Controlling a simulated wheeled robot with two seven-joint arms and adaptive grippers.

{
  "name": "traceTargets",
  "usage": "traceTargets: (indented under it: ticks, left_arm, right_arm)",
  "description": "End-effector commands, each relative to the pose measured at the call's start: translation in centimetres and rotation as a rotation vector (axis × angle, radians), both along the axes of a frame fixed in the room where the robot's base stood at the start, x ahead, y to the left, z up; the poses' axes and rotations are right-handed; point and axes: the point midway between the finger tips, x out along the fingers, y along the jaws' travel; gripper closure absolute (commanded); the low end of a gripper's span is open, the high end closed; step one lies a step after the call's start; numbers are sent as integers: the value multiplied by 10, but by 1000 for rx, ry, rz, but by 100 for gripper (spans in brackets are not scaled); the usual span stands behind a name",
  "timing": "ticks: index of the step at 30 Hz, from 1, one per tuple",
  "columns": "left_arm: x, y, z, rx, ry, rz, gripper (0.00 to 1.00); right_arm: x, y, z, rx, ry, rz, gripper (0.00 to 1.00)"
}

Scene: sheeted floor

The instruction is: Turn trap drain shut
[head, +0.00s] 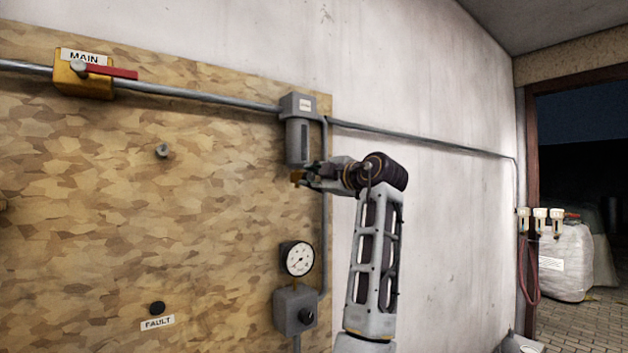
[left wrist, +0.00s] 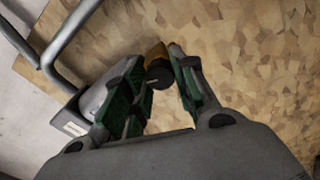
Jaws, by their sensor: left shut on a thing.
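The trap (head: 299,140) is a grey canister on the pipe at the right edge of the wooden board. Its drain shows as a small brass piece (head: 296,177) at the bottom. In the left wrist view the drain is a brass fitting with a round black knob (left wrist: 159,74). My left gripper (head: 303,178) comes in from the right below the canister. In the left wrist view its green-padded fingers (left wrist: 157,76) are on both sides of the knob, shut on the drain. The exact contact is partly hidden. My right gripper is not in view.
A yellow MAIN valve (head: 84,79) with a red lever sits upper left. A pressure gauge (head: 298,259) and a grey regulator box (head: 296,311) are below the trap. A FAULT label (head: 157,322) is lower left. A downpipe (head: 323,225) runs close beside my gripper.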

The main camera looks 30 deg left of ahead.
Motion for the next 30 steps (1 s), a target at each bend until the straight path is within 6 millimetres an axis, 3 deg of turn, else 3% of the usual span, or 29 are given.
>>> traceTargets:
  ticks: [15,30]
  left_arm:
    - [1,0,-1,-125,-297,0,97]
    - [1,0,-1,-147,-348,0,97]
  right_arm:
    - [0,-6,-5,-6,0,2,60]
    - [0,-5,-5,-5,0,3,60]
